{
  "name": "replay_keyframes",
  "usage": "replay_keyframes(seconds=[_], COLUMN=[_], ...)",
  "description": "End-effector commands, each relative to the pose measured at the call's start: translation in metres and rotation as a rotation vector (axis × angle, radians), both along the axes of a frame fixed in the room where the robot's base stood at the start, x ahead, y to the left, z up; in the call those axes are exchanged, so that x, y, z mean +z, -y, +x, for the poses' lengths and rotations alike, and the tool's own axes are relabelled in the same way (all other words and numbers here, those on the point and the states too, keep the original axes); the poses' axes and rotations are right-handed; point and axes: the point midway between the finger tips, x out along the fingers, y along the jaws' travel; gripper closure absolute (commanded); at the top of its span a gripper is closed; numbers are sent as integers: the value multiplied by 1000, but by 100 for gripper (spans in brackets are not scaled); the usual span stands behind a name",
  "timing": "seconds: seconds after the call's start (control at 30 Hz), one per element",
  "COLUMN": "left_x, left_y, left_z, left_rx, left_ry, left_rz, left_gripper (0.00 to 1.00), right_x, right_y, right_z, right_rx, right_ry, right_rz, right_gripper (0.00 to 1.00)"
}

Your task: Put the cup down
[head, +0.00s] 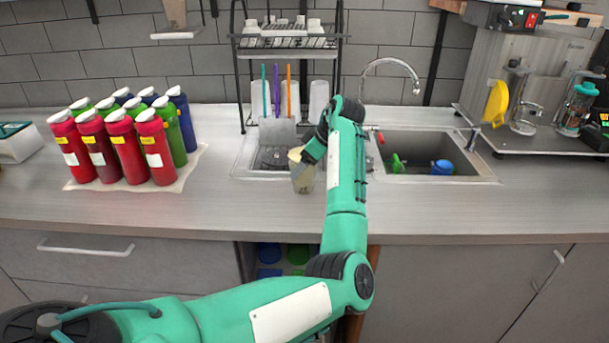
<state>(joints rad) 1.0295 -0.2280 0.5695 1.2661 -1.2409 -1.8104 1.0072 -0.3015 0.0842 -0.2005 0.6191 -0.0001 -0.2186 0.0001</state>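A small translucent cup (302,180) with a pale yellowish top is in the head view, in front of the left sink basin. My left arm comes in from the lower left and bends upward. My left gripper (309,155) is dark and closed around the upper part of the cup, hiding part of its rim. The cup looks upright. I cannot tell whether its base touches the counter (230,210). My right gripper is not in view.
Red, green and blue squeeze bottles (125,145) stand on a pale mat at the left. A dish rack (290,40) stands behind the cup. A sink (425,155) with a faucet (392,65) lies to the right. The front counter strip is clear.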

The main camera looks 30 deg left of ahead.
Motion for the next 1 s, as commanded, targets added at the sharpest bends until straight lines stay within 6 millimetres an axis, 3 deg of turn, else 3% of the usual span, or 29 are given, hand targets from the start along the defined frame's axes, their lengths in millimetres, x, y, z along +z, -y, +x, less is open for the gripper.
replay_keyframes(seconds=[0.17, 0.43, 0.77, 0.8, 0.9, 1.0], left_x=[-9, -44, -48, -50, -50, -50], left_y=[0, 0, 0, 0, 0, 0], left_z=[0, 0, 0, 0, 0, 0], left_rx=[0, 0, 1, 1, 1, 1], left_ry=[1, 0, 2, 1, 1, 1], left_rz=[1, 1, 1, 0, 0, 0], left_gripper=[65, 65, 65, 26, 6, 6], right_x=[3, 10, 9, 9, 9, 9], right_y=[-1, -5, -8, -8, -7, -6], right_z=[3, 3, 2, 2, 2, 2], right_rx=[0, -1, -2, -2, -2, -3], right_ry=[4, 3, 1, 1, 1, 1], right_rz=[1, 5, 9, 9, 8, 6], right_gripper=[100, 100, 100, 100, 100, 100])
